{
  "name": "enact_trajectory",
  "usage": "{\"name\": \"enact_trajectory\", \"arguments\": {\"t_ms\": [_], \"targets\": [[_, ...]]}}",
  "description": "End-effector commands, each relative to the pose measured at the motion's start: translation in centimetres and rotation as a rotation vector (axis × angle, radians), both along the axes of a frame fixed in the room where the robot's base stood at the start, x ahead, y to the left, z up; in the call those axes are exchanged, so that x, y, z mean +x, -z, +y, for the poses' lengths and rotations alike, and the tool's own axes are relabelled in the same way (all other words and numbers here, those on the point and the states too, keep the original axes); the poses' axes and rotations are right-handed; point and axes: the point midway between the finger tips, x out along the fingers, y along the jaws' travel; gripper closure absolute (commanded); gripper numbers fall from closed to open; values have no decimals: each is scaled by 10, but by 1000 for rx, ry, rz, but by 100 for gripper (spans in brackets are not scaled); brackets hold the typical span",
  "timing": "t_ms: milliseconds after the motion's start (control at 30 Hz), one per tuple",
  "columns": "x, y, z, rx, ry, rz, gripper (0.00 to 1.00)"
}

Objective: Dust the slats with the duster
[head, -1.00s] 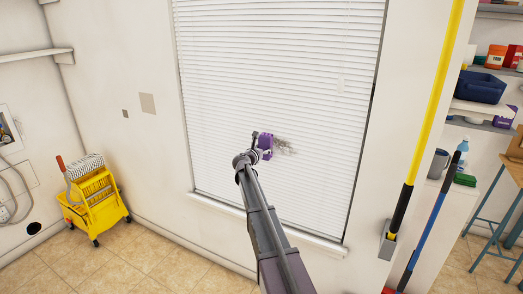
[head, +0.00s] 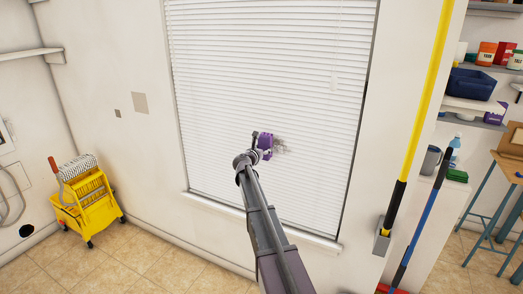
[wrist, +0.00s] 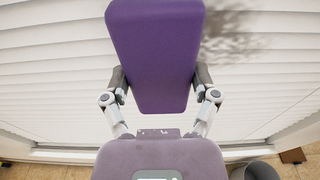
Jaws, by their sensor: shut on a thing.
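The white window slats (head: 270,70) fill the middle of the head view, with a grey dust patch (head: 281,147) at the lower middle. In the wrist view the dust patch (wrist: 232,35) is at the upper right, beside the duster. My gripper (head: 257,148) is shut on the purple duster (head: 265,141). In the wrist view the duster (wrist: 155,55) stands between the two fingers of my gripper (wrist: 160,85), against the view of the slats. The duster lies at the left edge of the dust patch. I cannot tell whether it touches the slats.
A yellow mop bucket (head: 88,205) stands on the tiled floor at the left. A yellow pole (head: 421,110) and a blue-handled pole (head: 428,220) stand right of the window. Shelves hold a blue bin (head: 472,84). A window sill (head: 262,222) runs below the slats.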

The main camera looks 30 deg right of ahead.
Motion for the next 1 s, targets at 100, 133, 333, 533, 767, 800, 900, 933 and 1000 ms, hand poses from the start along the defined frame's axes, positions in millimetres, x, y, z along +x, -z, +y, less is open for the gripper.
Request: {"name": "enact_trajectory", "arguments": {"t_ms": [100, 133, 333, 533, 767, 800, 900, 933, 1000], "targets": [[-6, 0, -5, 0, 1, 0, 76], [-8, 0, -7, 0, 1, 0, 76], [-16, 0, -14, 0, 0, 0, 76], [-21, 0, -19, 0, 0, 0, 76], [-20, 0, -20, 0, 1, 0, 76], [-20, 0, -20, 0, 1, 0, 76], [-21, 0, -20, -1, 1, 1, 76], [-22, 0, -21, -1, 1, 1, 76], [-24, 0, -22, -1, 2, 1, 76]]}}
